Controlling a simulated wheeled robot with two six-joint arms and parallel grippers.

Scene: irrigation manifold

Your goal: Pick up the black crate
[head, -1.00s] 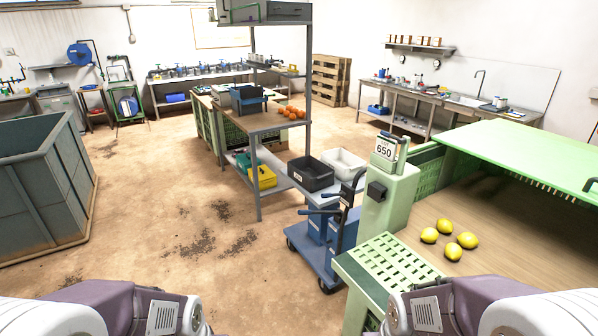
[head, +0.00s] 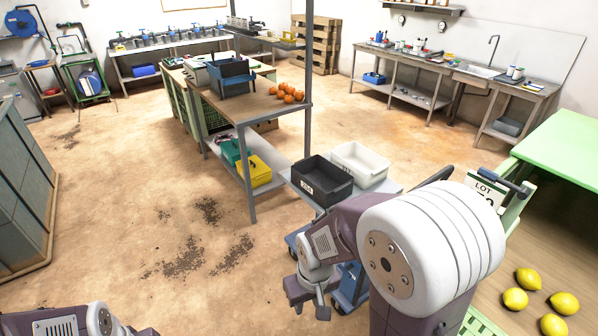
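My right arm covers much of the cart. Only part of my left arm shows at the bottom left; its gripper is out of view.
A white crate (head: 366,161) stands just behind and right of the black one. The shelved table (head: 262,112) with oranges (head: 287,93) stands left of the cart. A green bench with lemons (head: 528,279) is at right. The floor at left is clear.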

